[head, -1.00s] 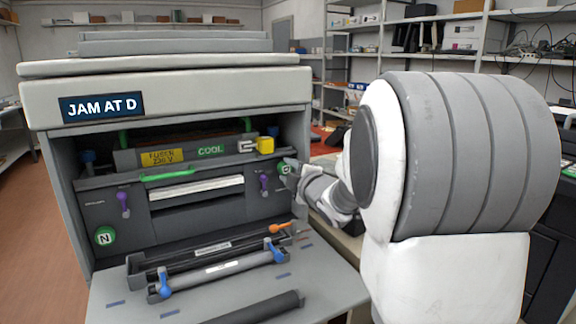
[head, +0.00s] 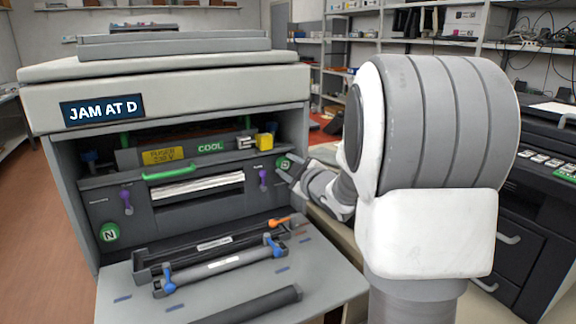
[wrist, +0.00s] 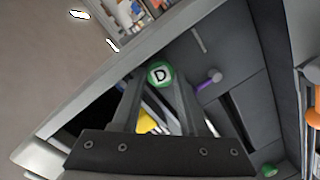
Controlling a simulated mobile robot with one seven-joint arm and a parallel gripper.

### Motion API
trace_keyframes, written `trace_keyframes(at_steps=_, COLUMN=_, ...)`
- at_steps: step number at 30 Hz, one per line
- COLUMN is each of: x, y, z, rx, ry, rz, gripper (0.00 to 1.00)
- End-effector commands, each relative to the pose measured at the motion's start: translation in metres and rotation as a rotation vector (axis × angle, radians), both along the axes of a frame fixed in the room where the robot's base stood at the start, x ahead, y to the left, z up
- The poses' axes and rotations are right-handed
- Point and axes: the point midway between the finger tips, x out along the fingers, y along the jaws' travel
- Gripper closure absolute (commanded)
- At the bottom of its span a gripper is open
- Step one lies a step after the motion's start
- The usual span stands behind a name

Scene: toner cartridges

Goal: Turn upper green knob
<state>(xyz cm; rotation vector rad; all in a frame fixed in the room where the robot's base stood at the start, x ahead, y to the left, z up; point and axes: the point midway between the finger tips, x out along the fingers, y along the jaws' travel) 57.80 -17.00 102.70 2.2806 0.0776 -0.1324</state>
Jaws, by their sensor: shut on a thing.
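The upper green knob, marked D, sits on the right end of the printer's dark inner panel. In the head view only part of this knob (head: 283,162) shows beside my gripper (head: 292,168). In the wrist view the round green knob (wrist: 159,74) lies between the tips of my gripper (wrist: 160,82), which is shut on it. Its white letter D looks slightly tilted. The lower green knob, marked N (head: 110,232), is at the lower left of the panel.
A purple lever (head: 263,178) is close to the held knob, and another purple lever (head: 127,200) is at the left. A green handle (head: 172,170) crosses the panel. The open front door (head: 330,282) carries rollers. The printer's right side wall (head: 300,130) is close to my gripper.

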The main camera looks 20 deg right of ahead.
Motion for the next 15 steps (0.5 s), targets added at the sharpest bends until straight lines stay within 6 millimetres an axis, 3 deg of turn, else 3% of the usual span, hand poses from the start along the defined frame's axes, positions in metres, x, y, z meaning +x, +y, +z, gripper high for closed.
trace_keyframes(at_steps=7, x=0.0004, y=-0.0001, z=0.0008, rx=-0.001, ry=-0.003, rz=0.000, gripper=1.00)
trace_keyframes(at_steps=8, x=0.0004, y=0.0000, z=0.0009, rx=-0.001, ry=-0.003, rz=0.000, gripper=0.55)
trace_keyframes(at_steps=9, x=0.0004, y=0.0000, z=0.0007, rx=-0.001, ry=-0.003, rz=0.000, gripper=0.48)
trace_keyframes(at_steps=10, x=0.0003, y=0.0000, z=0.0008, rx=-0.002, ry=-0.001, rz=0.000, gripper=0.44)
trace_keyframes(at_steps=15, x=0.0002, y=0.0001, z=0.0005, rx=-0.002, ry=-0.001, rz=0.000, gripper=0.44)
